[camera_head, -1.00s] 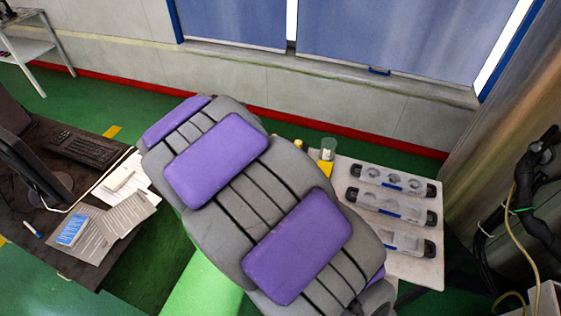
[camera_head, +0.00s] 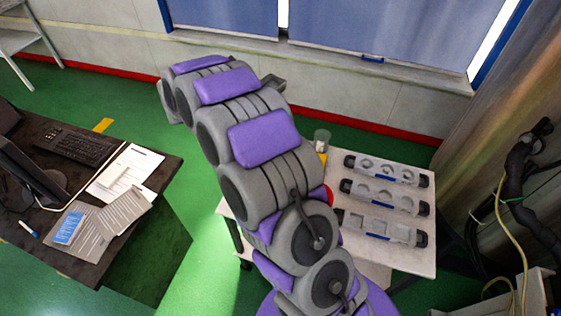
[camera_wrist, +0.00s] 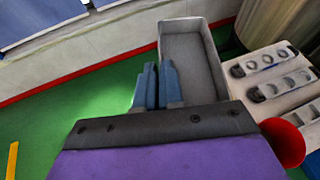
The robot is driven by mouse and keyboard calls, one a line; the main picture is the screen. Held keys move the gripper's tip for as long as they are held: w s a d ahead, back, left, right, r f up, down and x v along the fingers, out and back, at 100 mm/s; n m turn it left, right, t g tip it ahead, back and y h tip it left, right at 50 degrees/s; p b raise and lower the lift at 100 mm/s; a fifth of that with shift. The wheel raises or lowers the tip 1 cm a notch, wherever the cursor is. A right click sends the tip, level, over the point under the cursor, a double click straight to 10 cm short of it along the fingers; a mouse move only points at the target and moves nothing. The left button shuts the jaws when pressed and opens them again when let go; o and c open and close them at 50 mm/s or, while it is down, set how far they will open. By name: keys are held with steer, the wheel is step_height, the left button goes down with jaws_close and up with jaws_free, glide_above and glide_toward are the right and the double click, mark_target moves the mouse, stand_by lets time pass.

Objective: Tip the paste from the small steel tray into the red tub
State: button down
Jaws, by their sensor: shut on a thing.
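The small steel tray (camera_wrist: 205,50) is a long grey box in the wrist view. My gripper (camera_wrist: 160,66) is shut on its left wall, one blue finger on each side. The tray is held up in the air, and I cannot make out paste inside. In the head view a dark grey piece of the tray (camera_head: 272,81) seems to show past the arm. The red tub (camera_wrist: 283,142) is at the lower right of the wrist view, partly covered by my wrist. In the head view only a sliver of the red tub (camera_head: 328,194) shows beside my arm.
A white table (camera_head: 425,158) holds three mould trays (camera_head: 385,172) with blue labels. A clear cup (camera_head: 321,138) and a yellow item (camera_head: 323,158) stand at its back. A dark desk (camera_head: 160,190) with papers is at left. Green floor lies between desk and table.

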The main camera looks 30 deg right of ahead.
steer(key=d+f+m+g, duration=0.1)
steer(key=s+d+m+g, duration=0.1)
steer(key=s+d+f+m+g+h, duration=0.1)
steer(key=shift+s+d+f+g+p, duration=0.2)
steer(key=shift+d+f+g+p, duration=0.15)
steer(key=shift+d+g+p, duration=0.05)
steer(key=s+a+f+m+g+y+p, duration=0.3)
steer(key=s+f+m+g+y, duration=0.1)
steer(key=s+f+m+g, duration=0.7)
steer(key=s+f, duration=0.3)
steer(key=f, duration=0.2)
steer(key=shift+s+f+g+y, duration=0.3)
steer(key=shift+f+g, duration=0.1)
steer(key=shift+a, duration=0.1)
steer(key=shift+s+d+r+t+y+p, duration=0.3)
steer(key=shift+r+t+p, duration=0.05)
steer(key=shift+r, duration=0.15)
steer(key=shift+s+d+r+t+y+p, duration=0.3)
steer(key=shift+r+t+p, duration=0.05)
steer(key=shift+r, duration=0.1)
